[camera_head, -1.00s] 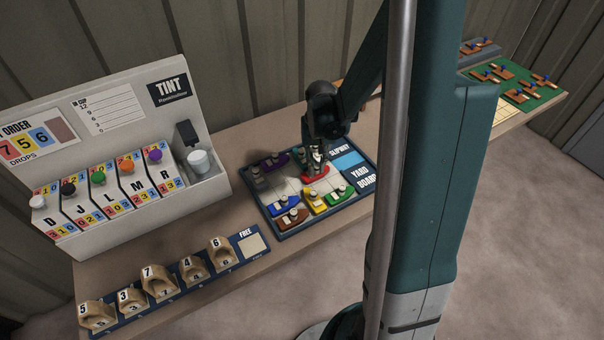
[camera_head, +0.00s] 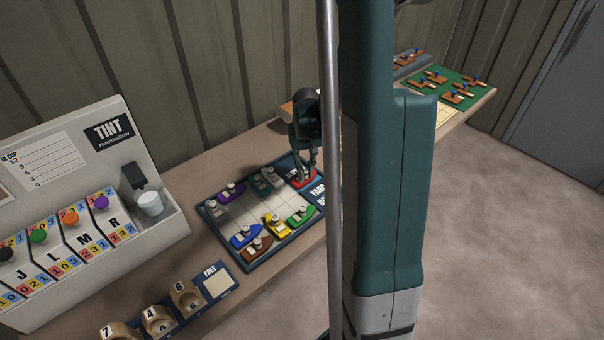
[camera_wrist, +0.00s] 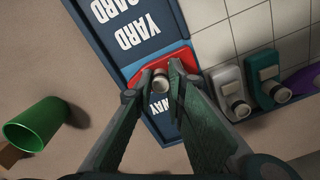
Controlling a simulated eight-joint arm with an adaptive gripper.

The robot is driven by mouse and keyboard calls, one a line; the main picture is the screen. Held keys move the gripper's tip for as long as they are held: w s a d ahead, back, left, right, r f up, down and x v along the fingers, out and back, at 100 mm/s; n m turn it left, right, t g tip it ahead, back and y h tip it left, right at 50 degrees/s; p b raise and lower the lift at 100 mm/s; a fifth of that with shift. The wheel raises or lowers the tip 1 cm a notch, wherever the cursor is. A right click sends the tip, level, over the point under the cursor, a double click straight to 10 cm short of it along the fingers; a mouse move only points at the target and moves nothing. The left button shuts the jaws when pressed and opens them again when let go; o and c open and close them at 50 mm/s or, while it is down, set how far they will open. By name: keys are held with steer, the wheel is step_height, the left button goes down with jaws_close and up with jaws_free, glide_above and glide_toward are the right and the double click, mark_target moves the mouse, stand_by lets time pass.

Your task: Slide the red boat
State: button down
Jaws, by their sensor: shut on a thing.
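The red boat (camera_head: 304,181) is at the far right edge of the yard board (camera_head: 254,262), on the slipway strip beyond the square grid. My gripper (camera_head: 307,172) reaches down over it. In the wrist view, my gripper (camera_wrist: 163,76) is shut on the pale round peg of the red boat (camera_wrist: 148,65), one finger on each side. The boat covers part of the slipway lettering; only its last letters show. The boat's underside is hidden, so I cannot tell whether it touches the board.
Other boats stand on the grid: purple (camera_head: 230,190), teal (camera_head: 264,183), grey (camera_head: 213,210), blue (camera_head: 245,236), brown (camera_head: 257,247), yellow (camera_head: 277,226) and green (camera_head: 300,215). Several grid squares are bare. A green cup (camera_wrist: 42,126) lies beyond the board. The tint stand (camera_head: 140,240) is left.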

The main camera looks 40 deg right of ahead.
steer(key=shift+w+d, duration=0.1)
steer(key=shift+d, duration=0.2)
steer(key=c, duration=2.3)
jaws_free()
steer(key=shift+d, duration=0.1)
steer(key=shift+r, duration=0.1)
steer(key=shift+a+r, duration=0.2)
steer(key=shift+r, duration=0.6)
steer(key=shift+d+r, duration=0.1)
steer(key=shift+r, duration=5)
